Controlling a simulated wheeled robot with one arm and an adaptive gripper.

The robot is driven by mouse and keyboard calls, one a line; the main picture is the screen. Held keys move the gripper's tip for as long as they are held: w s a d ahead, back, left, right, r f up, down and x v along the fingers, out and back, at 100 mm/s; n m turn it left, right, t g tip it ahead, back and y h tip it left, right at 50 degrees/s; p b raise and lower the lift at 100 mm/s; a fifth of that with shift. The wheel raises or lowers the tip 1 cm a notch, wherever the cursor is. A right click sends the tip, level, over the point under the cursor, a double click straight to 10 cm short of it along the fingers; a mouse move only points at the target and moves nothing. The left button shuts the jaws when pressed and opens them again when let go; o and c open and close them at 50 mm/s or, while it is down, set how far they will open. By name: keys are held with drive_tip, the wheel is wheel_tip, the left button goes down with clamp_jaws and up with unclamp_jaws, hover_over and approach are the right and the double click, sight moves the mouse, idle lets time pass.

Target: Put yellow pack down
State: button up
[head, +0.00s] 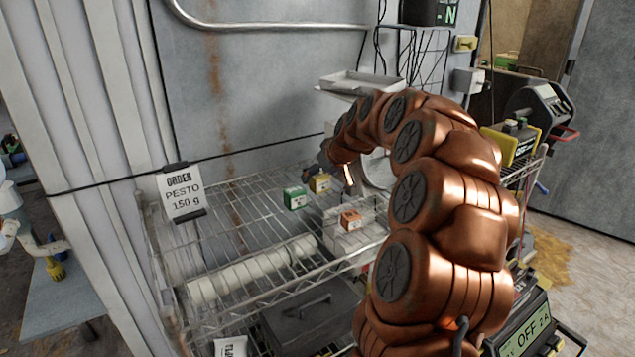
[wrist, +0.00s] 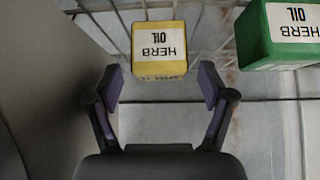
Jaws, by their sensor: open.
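The yellow pack (head: 320,184) stands on the upper wire shelf, right of the green pack (head: 295,199). In the wrist view the yellow pack (wrist: 159,50) has a white label reading HERB OIL, upside down. My gripper (wrist: 159,82) is open, with one finger to each side and the yellow pack just beyond the fingertips. No finger appears to touch it. The green pack (wrist: 282,38) is at the upper right of the wrist view. In the head view my arm curves over the shelf from the right, and my fingers are hard to make out.
An orange pack (head: 351,220) sits on a white box at the shelf's right. A row of white rolls (head: 252,268) lies along the front. An order card (head: 181,192) reading PESTO 150 g hangs at the left. The wire shelf (head: 240,215) has bare room left of the packs.

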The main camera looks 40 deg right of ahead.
sight(320, 174)
drive_tip(key=x, duration=0.3)
drive_tip(key=shift+f, duration=0.15)
drive_tip(key=c, duration=1.4)
